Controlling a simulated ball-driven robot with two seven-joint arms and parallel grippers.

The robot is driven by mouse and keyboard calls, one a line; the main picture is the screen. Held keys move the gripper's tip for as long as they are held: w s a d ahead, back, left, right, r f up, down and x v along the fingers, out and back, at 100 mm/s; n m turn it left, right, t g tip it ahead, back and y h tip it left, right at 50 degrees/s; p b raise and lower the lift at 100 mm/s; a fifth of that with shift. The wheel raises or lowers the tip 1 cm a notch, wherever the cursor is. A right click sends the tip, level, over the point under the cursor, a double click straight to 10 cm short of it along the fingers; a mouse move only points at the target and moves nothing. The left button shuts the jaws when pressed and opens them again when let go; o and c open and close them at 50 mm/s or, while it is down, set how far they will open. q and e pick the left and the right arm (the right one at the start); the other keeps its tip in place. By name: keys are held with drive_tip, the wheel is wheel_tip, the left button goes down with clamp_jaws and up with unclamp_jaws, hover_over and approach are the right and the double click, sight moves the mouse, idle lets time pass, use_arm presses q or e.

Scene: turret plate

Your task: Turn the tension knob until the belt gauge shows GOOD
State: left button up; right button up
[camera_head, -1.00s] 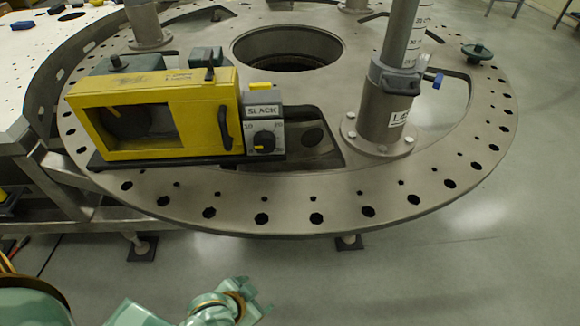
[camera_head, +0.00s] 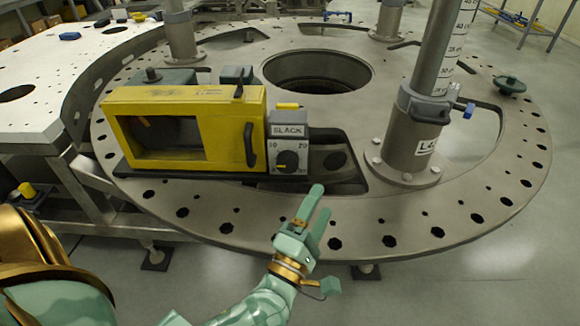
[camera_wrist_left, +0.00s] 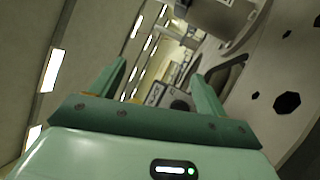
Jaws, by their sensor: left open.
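The tension knob (camera_head: 287,161) is a dark round dial with a yellow pointer mark, on the front of a small grey box with numbers around it. Above it the belt gauge (camera_head: 288,131) reads SLACK. The box stands at the right end of a yellow-framed housing (camera_head: 185,94) on the turret plate. My left gripper (camera_head: 321,204) is open and empty, in front of the plate's near rim, below and right of the knob and apart from it. In the left wrist view the knob (camera_wrist_left: 180,104) shows between the open fingers, partly hidden by the gripper body.
The round grey turret plate (camera_head: 430,212) has holes along its rim. A thick post (camera_head: 410,130) with a clamp and blue-ended lever rises right of the box. A black handle (camera_head: 249,145) sticks out of the housing left of the knob. Space before the plate is open floor.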

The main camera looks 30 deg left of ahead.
sight(288, 166)
use_arm(q)
drive_tip(key=a+f+n+g+y, duration=0.2)
drive_tip(key=n, duration=0.2)
drive_tip(key=a+f+n+g+y, duration=0.2)
drive_tip(key=n+y, duration=0.1)
drive_tip(key=n, duration=0.1)
drive_tip(key=a+f+n+g+y, duration=0.2)
drive_tip(key=a+f+n, duration=0.1)
drive_tip(key=n, duration=0.1)
drive_tip(key=shift+n+y, duration=0.3)
drive_tip(key=shift+y, duration=0.1)
drive_tip(key=shift+w+a+f, duration=0.1)
drive_tip(key=shift+a+f, duration=0.1)
drive_tip(key=b+x, duration=0.2)
drive_tip(key=x, duration=1.3)
drive_tip(key=shift+w+a+f, duration=0.15)
drive_tip(key=shift+w+a, duration=0.15)
drive_tip(key=shift+w, duration=0.05)
drive_tip(key=c, duration=1)
